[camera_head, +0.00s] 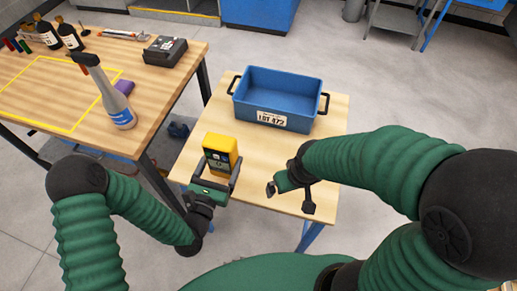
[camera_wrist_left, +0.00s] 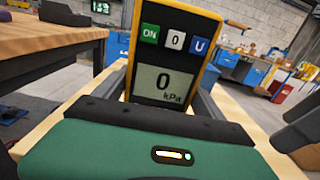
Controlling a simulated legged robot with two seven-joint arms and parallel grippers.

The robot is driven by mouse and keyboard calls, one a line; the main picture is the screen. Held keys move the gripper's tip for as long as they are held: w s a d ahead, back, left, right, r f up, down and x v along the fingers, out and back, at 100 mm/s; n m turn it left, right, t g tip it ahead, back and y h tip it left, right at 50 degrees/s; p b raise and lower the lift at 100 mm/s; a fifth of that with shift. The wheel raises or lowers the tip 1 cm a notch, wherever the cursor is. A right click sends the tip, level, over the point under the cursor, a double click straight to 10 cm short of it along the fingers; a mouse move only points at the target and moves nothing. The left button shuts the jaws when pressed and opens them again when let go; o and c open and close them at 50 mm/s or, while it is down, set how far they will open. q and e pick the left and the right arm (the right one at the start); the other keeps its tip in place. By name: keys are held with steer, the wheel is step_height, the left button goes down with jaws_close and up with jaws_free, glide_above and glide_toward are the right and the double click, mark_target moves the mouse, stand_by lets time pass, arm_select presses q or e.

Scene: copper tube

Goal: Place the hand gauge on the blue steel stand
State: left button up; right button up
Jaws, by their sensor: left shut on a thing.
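The hand gauge (camera_head: 220,153) is a yellow and black box with a display, upright over the near left part of the small wooden-topped stand (camera_head: 258,178), which has blue legs. In the left wrist view the gauge (camera_wrist_left: 165,65) shows its buttons and a screen reading 0 kPa. My left gripper (camera_head: 222,175) is shut on the gauge, with a finger on each side of it. The gauge's base is hidden, so I cannot tell whether it touches the top. My right gripper (camera_head: 291,196) is open and empty over the right part of the stand top.
A blue bin (camera_head: 277,97) with black handles stands on the back of the stand. A wooden workbench (camera_head: 150,83) at left holds a spray bottle (camera_head: 112,97), dark bottles and a black case (camera_head: 165,50). The stand top between gauge and bin is clear.

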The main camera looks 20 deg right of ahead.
arm_select(q)
steer(key=d+f, duration=0.1)
steer(key=d, duration=0.2)
steer(key=w+d+f, duration=0.1)
steer(key=d+f, duration=0.1)
steer(key=d, duration=0.2)
steer(key=d+f, duration=0.1)
steer(key=d, duration=0.3)
steer(key=shift+w+f+b, duration=0.15)
steer(key=shift+f+b, duration=0.15)
steer(key=shift+b, duration=0.05)
steer(key=shift+d, duration=0.1)
arm_select(e)
steer(key=shift+w+d+f, duration=0.1)
steer(key=shift+d+f, duration=0.1)
steer(key=shift+f, duration=0.25)
steer(key=shift+d+f, duration=0.1)
arm_select(q)
steer(key=o, duration=2)
steer(key=shift+d+f, duration=0.15)
steer(key=shift+d, duration=0.05)
steer(key=shift+a, duration=0.1)
